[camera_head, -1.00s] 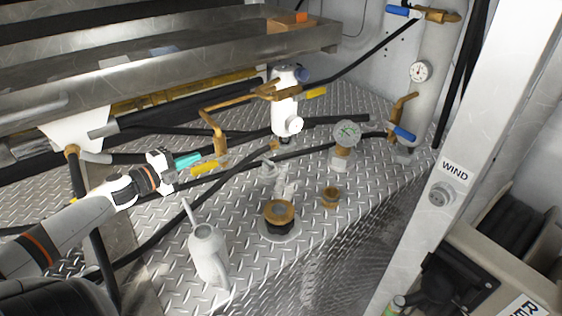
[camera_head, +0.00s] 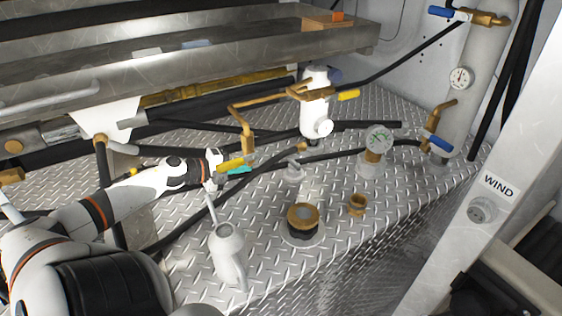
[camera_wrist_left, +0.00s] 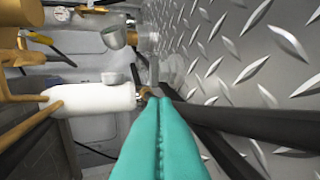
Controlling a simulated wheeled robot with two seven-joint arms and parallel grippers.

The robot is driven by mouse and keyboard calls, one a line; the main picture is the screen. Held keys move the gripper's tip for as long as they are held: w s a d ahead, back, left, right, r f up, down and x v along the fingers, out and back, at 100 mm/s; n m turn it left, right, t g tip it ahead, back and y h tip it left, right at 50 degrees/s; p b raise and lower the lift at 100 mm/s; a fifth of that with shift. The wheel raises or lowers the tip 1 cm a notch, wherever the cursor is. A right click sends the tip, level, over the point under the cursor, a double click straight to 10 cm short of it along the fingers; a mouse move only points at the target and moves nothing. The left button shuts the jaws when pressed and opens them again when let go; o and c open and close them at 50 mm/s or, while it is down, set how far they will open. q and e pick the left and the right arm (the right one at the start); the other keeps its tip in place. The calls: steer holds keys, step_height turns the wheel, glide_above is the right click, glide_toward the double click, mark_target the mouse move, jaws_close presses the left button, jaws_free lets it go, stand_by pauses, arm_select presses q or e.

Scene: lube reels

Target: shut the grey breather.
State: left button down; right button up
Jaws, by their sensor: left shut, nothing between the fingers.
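The grey breather is not certain to me. A round brass-rimmed neck with a black body and grey flange (camera_head: 303,238) stands on the tread plate, its top looking open. A pale grey upright piece (camera_head: 294,172) stands just behind it, and I cannot tell whether it is the breather's lid. My right gripper is not in view.
A white filter body (camera_head: 314,105) with brass pipes stands behind, and shows in the left wrist view (camera_wrist_left: 90,99). Black hoses (camera_head: 190,222) cross the plate.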

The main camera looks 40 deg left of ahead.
arm_select(q)
glide_toward(289, 161)
steer(key=x, duration=0.4)
steer(key=shift+w+d+f, duration=0.1)
steer(key=shift+w+d, duration=0.1)
steer(key=shift+d, duration=0.05)
steer(key=shift+r+x, duration=0.2)
steer(key=shift+x, duration=0.8)
steer(key=shift+a+f+h+b, duration=0.1)
steer(key=shift+h+b, duration=0.2)
steer(key=shift+b, duration=0.1)
steer(key=shift+w+m, duration=0.15)
steer(key=shift+m, duration=0.25)
